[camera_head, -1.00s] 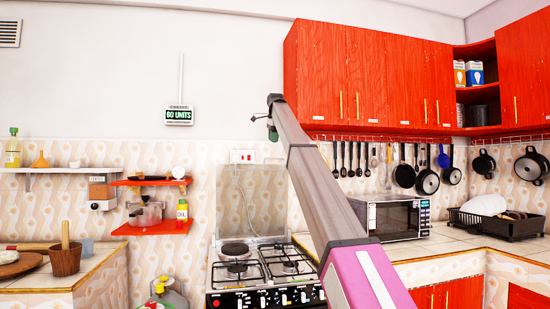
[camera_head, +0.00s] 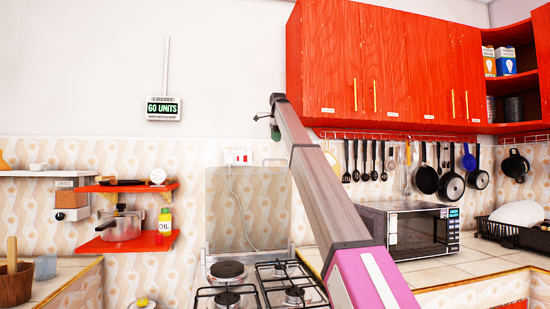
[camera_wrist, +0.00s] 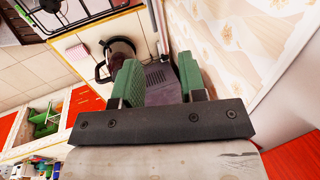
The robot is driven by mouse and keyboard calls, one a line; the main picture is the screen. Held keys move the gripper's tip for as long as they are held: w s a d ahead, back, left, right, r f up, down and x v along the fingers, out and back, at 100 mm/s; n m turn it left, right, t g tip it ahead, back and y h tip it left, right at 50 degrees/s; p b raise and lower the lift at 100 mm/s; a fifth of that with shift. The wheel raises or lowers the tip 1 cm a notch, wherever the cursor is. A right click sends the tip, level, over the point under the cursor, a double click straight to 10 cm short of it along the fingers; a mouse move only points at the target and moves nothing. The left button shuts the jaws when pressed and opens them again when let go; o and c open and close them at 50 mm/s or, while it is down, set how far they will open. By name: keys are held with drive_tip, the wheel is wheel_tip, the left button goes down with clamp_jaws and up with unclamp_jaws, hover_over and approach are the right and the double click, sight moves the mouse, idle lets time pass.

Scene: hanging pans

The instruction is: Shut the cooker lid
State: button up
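The cooker (camera_head: 262,285) stands low in the middle of the head view, with dark burners and black pan supports. Its clear glass lid (camera_head: 232,205) stands upright behind the burners, against the patterned wall, so it is open. My gripper (camera_head: 274,112) is at the far end of my raised arm, above and in front of the lid's upper right corner in the picture; its depth from the lid is unclear. In the wrist view, its green fingers (camera_wrist: 160,82) are apart with nothing between them. A corner of the cooker (camera_wrist: 62,14) shows at the upper left there.
Red wall cabinets (camera_head: 385,65) hang right of my gripper. A microwave (camera_head: 408,232) stands on the counter right of the cooker, below hanging pans (camera_head: 452,187). Red shelves (camera_head: 125,242) with a pressure cooker (camera_head: 120,225) are on the left wall.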

drive_tip(key=x, duration=0.9)
drive_tip(key=shift+f, duration=0.25)
clamp_jaws()
